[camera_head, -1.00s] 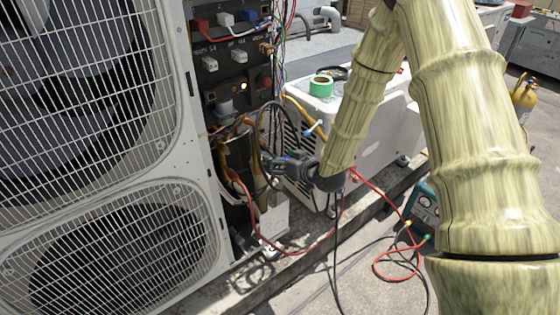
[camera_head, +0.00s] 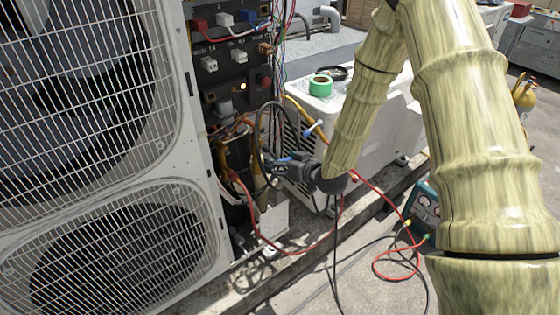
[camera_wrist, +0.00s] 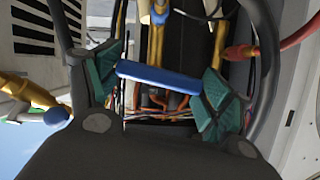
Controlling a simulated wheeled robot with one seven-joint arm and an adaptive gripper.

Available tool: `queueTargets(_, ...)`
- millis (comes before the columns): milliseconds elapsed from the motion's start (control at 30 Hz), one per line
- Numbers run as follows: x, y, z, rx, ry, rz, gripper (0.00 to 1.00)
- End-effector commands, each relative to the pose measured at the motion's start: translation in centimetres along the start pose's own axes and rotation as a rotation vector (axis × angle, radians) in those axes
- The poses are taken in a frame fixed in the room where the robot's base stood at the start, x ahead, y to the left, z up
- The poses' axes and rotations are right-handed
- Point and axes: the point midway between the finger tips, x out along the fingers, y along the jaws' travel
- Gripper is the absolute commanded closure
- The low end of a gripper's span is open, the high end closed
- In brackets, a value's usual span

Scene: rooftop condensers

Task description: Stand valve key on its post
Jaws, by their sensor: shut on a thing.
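My gripper (camera_head: 276,163) is at the open side of the condenser cabinet, among pipes and hoses. In the wrist view its two green-padded fingers (camera_wrist: 165,92) are closed on a blue bar, which I take to be the valve key (camera_wrist: 158,75). The bar lies nearly level across the gap between the pads. In the head view only a small blue part shows at the gripper. The key's lower part is hidden. Brass pipes stand beyond the fingers; I cannot tell which part is the post, or whether the key touches it.
The grilled condenser (camera_head: 110,215) stands close on the left. A red hose (camera_head: 262,236) and black cables hang beside the gripper. A white unit (camera_head: 335,112) with green tape (camera_head: 320,85) stands behind. A blue-ended yellow fitting (camera_wrist: 50,108) is near the left finger. A teal gauge box (camera_head: 424,208) sits right.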

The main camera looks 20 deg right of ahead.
Motion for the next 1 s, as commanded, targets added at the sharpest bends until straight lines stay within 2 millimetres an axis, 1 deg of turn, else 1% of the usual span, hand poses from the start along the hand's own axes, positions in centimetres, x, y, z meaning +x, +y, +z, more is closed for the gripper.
queueTargets(700, -1.4, 0.0, 0.5, 0.0, 0.001, -0.001, 0.58)
queueTargets(1000, -1.6, 0.0, 0.6, 0.0, 0.002, -0.001, 0.58)
